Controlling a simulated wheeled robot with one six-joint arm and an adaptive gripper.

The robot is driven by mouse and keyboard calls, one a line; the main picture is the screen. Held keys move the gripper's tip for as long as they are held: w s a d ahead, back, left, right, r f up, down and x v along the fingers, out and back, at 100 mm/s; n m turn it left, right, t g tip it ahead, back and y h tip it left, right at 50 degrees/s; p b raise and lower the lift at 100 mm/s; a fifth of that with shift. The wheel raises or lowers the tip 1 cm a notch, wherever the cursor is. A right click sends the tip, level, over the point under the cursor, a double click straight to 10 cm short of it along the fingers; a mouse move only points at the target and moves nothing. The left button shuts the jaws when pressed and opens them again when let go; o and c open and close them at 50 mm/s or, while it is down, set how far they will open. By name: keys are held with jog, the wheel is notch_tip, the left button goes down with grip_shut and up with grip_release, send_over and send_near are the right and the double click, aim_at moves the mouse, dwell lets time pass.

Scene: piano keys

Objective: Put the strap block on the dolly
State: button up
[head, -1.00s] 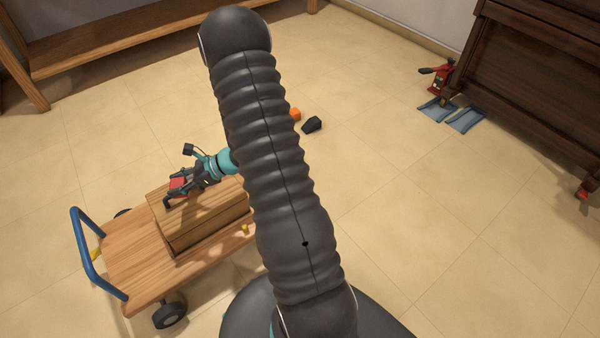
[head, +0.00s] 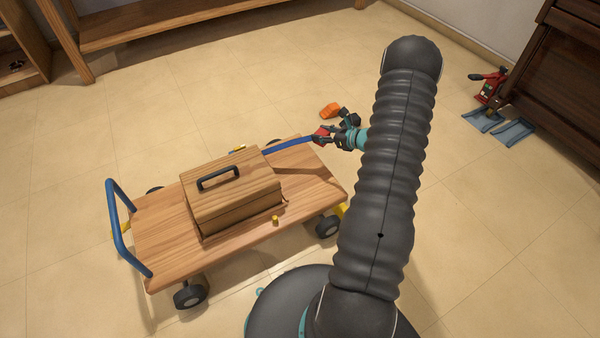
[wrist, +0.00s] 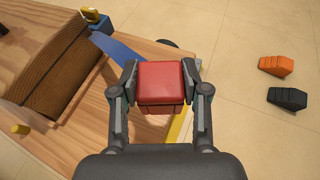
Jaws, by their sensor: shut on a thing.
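The strap block (wrist: 160,82) is a red block between the two fingers of my gripper (wrist: 160,90) in the wrist view. My gripper is shut on it. In the head view my gripper (head: 335,136) and the red block (head: 321,134) are at the far right end of the dolly (head: 165,240), near its edge. A blue strap (head: 287,146) runs from the block toward the dolly's far side; it also shows in the wrist view (wrist: 122,58). I cannot tell the block's exact height over the dolly's edge.
A wooden box (head: 235,192) with a black handle sits on the dolly. A short yellow peg (head: 275,220) stands beside it. An orange wedge (wrist: 276,65) and a black wedge (wrist: 287,98) lie on the floor to the right. A red jack (head: 487,86) stands by the dark piano (head: 570,70).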

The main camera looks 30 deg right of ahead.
jog(key=shift+d+f, duration=0.2)
jog(key=shift+d, duration=0.4)
jog(key=shift+f, duration=0.2)
send_over(293, 162)
notch_tip(293, 162, down, 7)
jog(key=shift+d+r+b, duration=0.1)
jog(key=shift+r+b, duration=0.05)
jog(key=shift+b, duration=0.2)
jog(key=shift+f, duration=1.95)
jog(key=shift+f+b, duration=0.2)
jog(key=shift+b, duration=0.25)
jog(key=o, duration=1.1)
jog(key=shift+o, duration=0.2)
